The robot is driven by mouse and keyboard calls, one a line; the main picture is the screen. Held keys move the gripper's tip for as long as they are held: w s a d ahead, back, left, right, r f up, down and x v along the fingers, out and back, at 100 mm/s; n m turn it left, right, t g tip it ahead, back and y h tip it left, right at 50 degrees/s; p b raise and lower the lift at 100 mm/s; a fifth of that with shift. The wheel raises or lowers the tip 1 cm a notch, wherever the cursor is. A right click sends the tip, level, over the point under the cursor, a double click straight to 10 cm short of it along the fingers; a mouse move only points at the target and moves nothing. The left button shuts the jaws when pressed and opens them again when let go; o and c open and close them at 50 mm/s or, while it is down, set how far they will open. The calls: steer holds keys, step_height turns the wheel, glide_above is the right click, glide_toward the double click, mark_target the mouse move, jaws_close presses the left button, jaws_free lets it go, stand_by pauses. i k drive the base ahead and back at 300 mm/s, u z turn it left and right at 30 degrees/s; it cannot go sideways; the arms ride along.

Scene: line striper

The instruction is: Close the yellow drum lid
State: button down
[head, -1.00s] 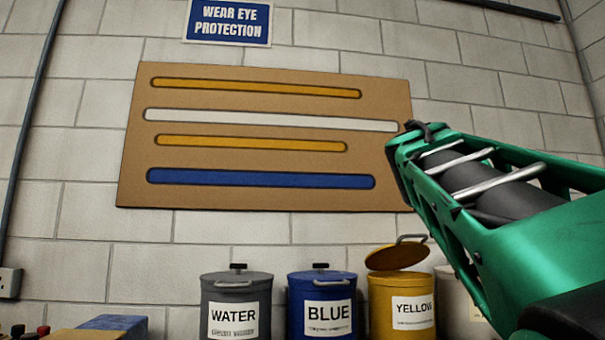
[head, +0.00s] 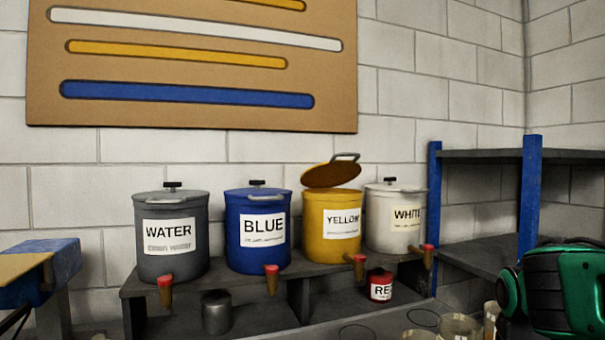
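The yellow drum (head: 330,222) stands on a dark bench between the blue and white drums, with a label reading YELLOW. Its lid (head: 332,173) is tilted open, raised at the right, with its brown underside facing me and a grey handle on top. My green arm shows at the lower right edge. My gripper's fingers are out of the picture, so its state does not show.
Grey WATER (head: 170,240), BLUE (head: 257,230) and WHITE (head: 394,220) drums have closed lids. Red-tipped taps stick out in front. A red can (head: 380,287) and metal cup (head: 217,312) stand lower. A blue-post shelf (head: 530,190) is at the right.

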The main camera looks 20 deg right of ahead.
mark_target(333, 173)
steer(key=k, duration=0.45)
steer(key=u, duration=0.8)
steer(key=i, duration=0.75)
steer(key=z, duration=0.75)
